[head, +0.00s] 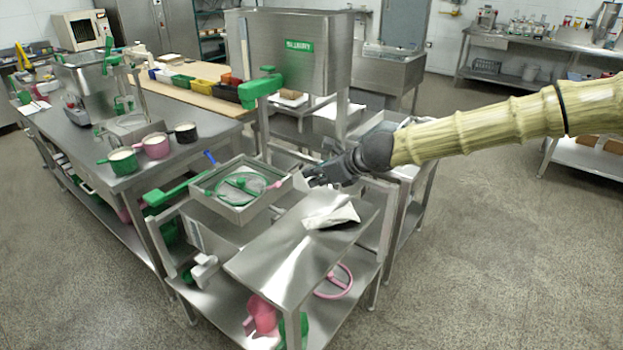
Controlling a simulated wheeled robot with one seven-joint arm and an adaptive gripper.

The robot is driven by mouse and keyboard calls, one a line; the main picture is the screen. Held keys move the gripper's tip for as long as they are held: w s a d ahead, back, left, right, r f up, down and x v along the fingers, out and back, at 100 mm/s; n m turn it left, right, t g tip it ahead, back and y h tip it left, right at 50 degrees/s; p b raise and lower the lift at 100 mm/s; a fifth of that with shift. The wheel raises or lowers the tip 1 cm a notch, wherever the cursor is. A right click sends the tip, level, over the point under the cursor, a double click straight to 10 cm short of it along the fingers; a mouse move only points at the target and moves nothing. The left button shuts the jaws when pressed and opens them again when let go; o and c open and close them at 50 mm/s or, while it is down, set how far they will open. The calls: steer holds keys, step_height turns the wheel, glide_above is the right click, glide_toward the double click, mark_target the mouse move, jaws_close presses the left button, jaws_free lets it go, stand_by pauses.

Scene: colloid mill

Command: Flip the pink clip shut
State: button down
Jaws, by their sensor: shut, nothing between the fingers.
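A small pink piece (275,184), which looks like the pink clip, sits at the right inner side of a square steel tray (240,213). It is too small to tell how far open it is. A green-rimmed round mesh (243,184) lies in the tray, to the left of the pink piece. My gripper (308,180) is shut and empty, just to the right of the tray's right corner. It is a short way from the pink piece, with no clear contact. My arm reaches in from the right.
A blue lever (210,157) stands at the tray's back, and a green handle (175,190) sticks out to its left. A crumpled white cloth (332,215) lies on the steel shelf in front of my gripper. A steel hopper (297,55) stands behind. Open floor lies to the right.

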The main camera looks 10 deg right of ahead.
steer(key=x, duration=1.2)
steer(key=shift+b, duration=0.35)
steer(key=shift+w+a+f, duration=0.1)
steer(key=shift+w, duration=0.05)
steer(key=shift+b+x, duration=0.4)
steer(key=shift+x, duration=2)
steer(key=shift+d+r+p, duration=0.3)
steer(key=shift+r+p, duration=0.1)
steer(key=shift+r, duration=0.05)
steer(key=p+v, duration=0.1)
steer(key=v, duration=1.2)
steer(key=shift+s+f, duration=0.2)
steer(key=shift+s, duration=0.1)
steer(key=shift+r+p, duration=0.1)
steer(key=shift+p, duration=0.2)
